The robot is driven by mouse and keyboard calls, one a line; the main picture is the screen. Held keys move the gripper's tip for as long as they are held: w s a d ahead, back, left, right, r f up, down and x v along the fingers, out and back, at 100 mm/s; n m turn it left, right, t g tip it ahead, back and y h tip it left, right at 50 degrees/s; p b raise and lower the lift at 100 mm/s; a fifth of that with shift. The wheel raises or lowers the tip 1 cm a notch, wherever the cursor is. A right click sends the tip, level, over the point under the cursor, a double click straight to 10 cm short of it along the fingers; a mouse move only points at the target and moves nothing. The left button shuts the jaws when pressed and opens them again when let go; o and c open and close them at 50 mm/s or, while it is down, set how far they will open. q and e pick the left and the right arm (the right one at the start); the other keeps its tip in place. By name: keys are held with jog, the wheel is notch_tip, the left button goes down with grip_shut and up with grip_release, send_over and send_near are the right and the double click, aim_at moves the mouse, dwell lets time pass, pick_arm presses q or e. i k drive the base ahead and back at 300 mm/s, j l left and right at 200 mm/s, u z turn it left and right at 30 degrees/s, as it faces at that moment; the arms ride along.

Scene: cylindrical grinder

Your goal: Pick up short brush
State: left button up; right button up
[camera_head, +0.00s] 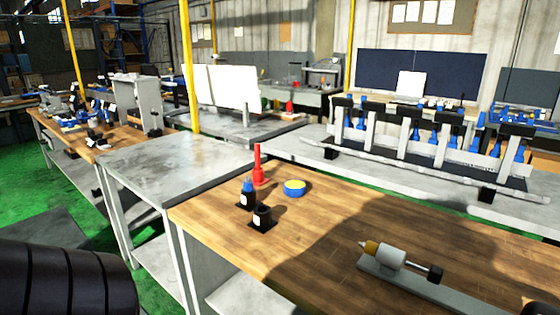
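I cannot tell for sure which thing is the short brush. On the wooden table, a red item with a tall thin neck (257,165) stands upright. In front of it a dark bottle-like item with a blue part (248,193) stands next to a small black cup (262,217). Neither of my grippers shows in the head view. A dark ribbed rounded part fills the lower left corner and looks like my own arm.
A white cylinder with an orange tip (390,254) sits on a grey bar at the table's front right. The wooden table (330,215) is clear in its middle. A grey metal table (175,160) adjoins it at left. Behind stands a rack with several blue-handled tools (435,135).

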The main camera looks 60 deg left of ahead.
aim_at(257, 146)
jog(key=k+j+z, duration=0.2)
jog(key=j, duration=0.2)
jog(key=j+z, duration=0.25)
jog(key=j, duration=0.2)
jog(key=k+j+z, duration=0.45)
jog(key=j, duration=0.2)
jog(key=k+j, duration=0.55)
jog(key=j, duration=0.15)
jog(key=k+j+z, duration=0.15)
jog(key=k+j, duration=0.35)
jog(key=j, duration=0.2)
